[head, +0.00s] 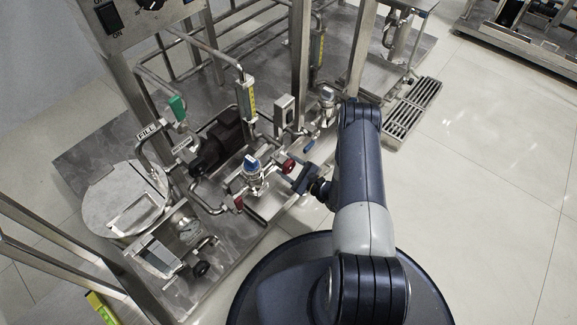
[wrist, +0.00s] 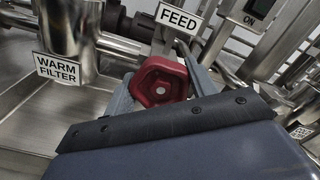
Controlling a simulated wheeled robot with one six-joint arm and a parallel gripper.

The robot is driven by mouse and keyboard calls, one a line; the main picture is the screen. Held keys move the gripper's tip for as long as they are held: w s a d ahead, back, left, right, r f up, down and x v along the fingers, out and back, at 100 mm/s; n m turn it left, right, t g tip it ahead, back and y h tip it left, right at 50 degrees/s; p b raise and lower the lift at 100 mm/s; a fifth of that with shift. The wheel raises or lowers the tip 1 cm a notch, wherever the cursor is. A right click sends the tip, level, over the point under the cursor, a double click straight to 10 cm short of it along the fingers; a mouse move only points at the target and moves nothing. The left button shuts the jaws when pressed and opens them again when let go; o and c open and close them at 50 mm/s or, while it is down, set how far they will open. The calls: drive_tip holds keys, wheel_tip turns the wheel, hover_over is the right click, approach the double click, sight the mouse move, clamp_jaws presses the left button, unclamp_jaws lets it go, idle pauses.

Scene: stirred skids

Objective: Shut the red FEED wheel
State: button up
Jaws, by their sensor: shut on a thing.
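The red FEED wheel (wrist: 160,82) is a small lobed handwheel with a pale centre hub, below the white FEED sign (wrist: 179,17) in the wrist view. My gripper (wrist: 158,88) has a grey finger on each side of the wheel and is shut on it. In the head view the red wheel (head: 288,166) shows at the tip of my gripper (head: 296,172), on the near side of the skid. The fingers' contact with the far side of the rim is partly hidden. How far the wheel is turned cannot be told.
A WARM FILTER sign (wrist: 57,68) hangs on a steel pipe at left. Another red handle (head: 239,203), a blue-topped valve (head: 252,164), a green handle (head: 177,107) and a dark motor (head: 217,145) stand close by. Open tiled floor (head: 480,170) lies at right.

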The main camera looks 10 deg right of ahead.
drive_tip(key=o, duration=1)
drive_tip(key=shift+c, duration=0.2)
drive_tip(key=p+v, duration=0.3)
drive_tip(key=v, duration=0.8)
